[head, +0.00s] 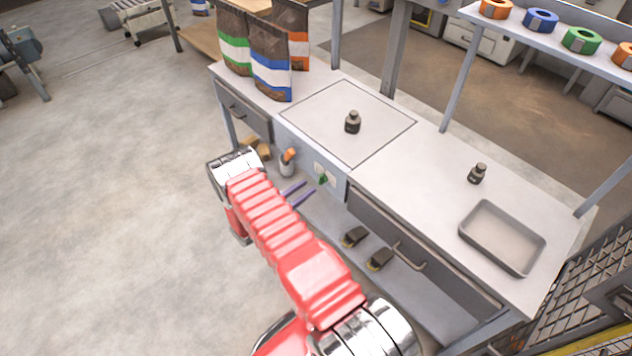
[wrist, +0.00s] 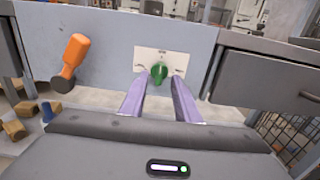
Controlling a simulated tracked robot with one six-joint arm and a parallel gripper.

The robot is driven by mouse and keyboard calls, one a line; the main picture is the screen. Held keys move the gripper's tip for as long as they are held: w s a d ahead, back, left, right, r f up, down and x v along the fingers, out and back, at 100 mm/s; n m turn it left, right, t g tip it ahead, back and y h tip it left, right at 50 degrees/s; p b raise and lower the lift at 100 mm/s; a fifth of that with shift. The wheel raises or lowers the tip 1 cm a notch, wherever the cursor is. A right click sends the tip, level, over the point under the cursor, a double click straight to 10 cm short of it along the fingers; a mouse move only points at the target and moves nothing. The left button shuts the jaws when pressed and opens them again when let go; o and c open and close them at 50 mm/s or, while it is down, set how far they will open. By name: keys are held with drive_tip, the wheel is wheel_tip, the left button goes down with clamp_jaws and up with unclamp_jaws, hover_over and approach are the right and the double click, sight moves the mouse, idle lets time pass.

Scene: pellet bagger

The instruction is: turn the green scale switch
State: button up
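The green scale switch (wrist: 159,72) is a knob on a pale plate (wrist: 161,60) on the grey front panel. It also shows in the head view (head: 322,179), below the bench top. My gripper (wrist: 158,82) has two purple fingers, spread apart and pointing at the switch. In the wrist view the switch appears between the two fingertips. In the head view the fingers (head: 311,187) end just short of the knob, with nothing held. I cannot tell whether a fingertip touches it.
An orange-handled lever (wrist: 75,54) is on the panel left of the switch. Drawers (wrist: 265,78) flank the panel. The bench top bears bags (head: 271,62), dark weights (head: 353,122) and a grey tray (head: 502,238). A lower shelf holds dark-handled brushes (head: 355,237) and blocks.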

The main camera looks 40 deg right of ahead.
sight(319, 179)
drive_tip(key=shift+d, duration=2.7)
drive_tip(key=shift+w, duration=0.1)
clamp_jaws()
